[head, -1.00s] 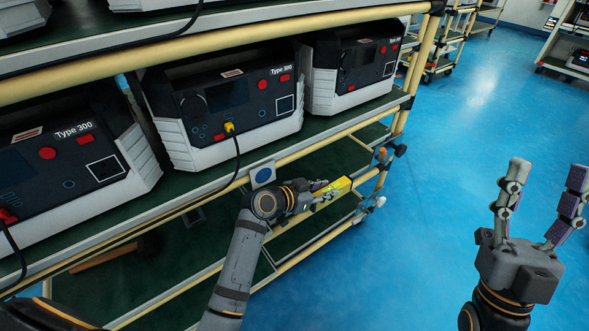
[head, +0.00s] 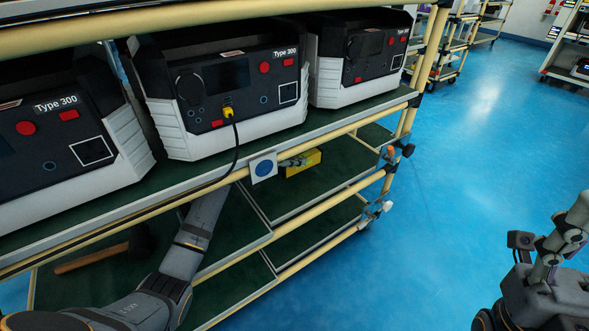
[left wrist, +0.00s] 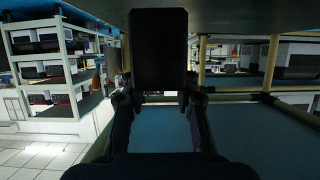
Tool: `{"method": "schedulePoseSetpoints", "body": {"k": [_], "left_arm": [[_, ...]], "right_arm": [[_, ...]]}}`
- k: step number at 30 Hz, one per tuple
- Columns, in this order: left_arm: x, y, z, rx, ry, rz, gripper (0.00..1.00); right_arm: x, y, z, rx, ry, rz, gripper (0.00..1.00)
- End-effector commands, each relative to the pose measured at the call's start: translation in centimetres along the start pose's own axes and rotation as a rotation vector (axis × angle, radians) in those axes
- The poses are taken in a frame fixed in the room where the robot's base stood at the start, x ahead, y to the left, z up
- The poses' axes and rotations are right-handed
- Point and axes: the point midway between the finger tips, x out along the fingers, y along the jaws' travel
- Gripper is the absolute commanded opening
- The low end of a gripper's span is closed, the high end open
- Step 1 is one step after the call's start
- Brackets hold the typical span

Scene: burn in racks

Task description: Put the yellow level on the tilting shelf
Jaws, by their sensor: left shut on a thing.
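The yellow level (head: 309,160) is in the head view, just under the front edge of the device shelf, right of a blue-dot sign. My left gripper (head: 292,162) is shut on it; the sign and shelf edge hide much of the hand. The level is over a green lower shelf (head: 325,192); I cannot tell whether they touch or which shelf tilts. In the left wrist view, a dark block (left wrist: 160,50) stands between my left fingers, too shaded to show its colour. My right gripper (head: 548,240) is at the lower right, cut off by the picture edge, away from the rack.
Type 300 devices (head: 225,95) stand on the shelf above, with a black cable hanging in front. The blue-dot sign (head: 263,168) hangs on the front rail. A wooden-handled hammer (head: 95,258) lies on a lower shelf at left. The blue floor (head: 450,180) is clear at right.

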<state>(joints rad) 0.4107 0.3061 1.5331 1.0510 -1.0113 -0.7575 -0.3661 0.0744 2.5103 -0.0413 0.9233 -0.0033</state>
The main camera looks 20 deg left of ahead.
Motion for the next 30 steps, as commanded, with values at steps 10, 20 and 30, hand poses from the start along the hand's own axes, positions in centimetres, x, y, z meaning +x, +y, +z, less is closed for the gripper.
{"method": "schedulePoseSetpoints", "body": {"k": [10, 20, 30], "left_arm": [[1.3, 0.1, 3.1, -0.001, -0.001, -0.001, 0.00], [1.3, 0.1, 3.2, -0.001, -0.002, 0.000, 0.52], [1.0, 0.1, 3.1, -0.001, -0.003, -0.001, 0.52]], "right_arm": [[-2.1, -0.3, 0.4, -0.016, -0.009, -0.003, 0.52], [-2.0, -0.3, 0.3, -0.015, -0.003, -0.001, 0.52], [-1.8, -0.2, 0.2, -0.014, -0.002, 0.000, 0.52]]}}
